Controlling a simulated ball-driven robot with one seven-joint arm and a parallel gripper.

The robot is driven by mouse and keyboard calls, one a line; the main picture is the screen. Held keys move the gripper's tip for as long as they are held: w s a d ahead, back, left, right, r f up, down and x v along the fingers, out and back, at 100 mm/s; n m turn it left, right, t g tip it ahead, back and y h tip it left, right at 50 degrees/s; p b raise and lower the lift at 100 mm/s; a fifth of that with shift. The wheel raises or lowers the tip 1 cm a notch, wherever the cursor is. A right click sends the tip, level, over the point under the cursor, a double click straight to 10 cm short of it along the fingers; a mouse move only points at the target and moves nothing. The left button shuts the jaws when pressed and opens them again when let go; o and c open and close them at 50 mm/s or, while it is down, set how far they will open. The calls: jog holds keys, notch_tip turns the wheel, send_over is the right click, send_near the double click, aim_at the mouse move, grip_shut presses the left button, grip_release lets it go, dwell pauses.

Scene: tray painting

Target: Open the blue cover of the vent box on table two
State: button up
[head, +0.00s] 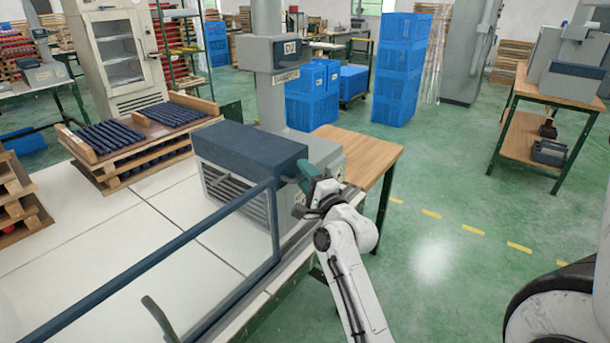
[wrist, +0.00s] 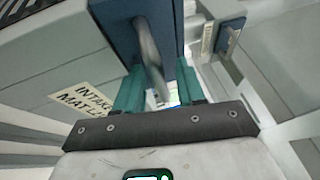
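The vent box (head: 235,190) is a grey box with slatted vents on the white table (head: 110,240). Its dark blue cover (head: 250,145) lies shut over the top. In the wrist view the cover (wrist: 125,28) is close, above a label reading "INTAKE" (wrist: 88,99) on the grey side. A grey curved handle (wrist: 150,55) hangs from the cover's end. My gripper (head: 308,180) is at the right end of the box. In the wrist view its teal fingers (wrist: 160,88) stand apart, with the handle's lower end between them. I see no clear contact.
A grey post (head: 268,70) with a "D2" sign stands behind the box. A wooden side table (head: 365,152) is to the right.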

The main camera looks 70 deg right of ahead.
grip_shut()
dwell(0.5)
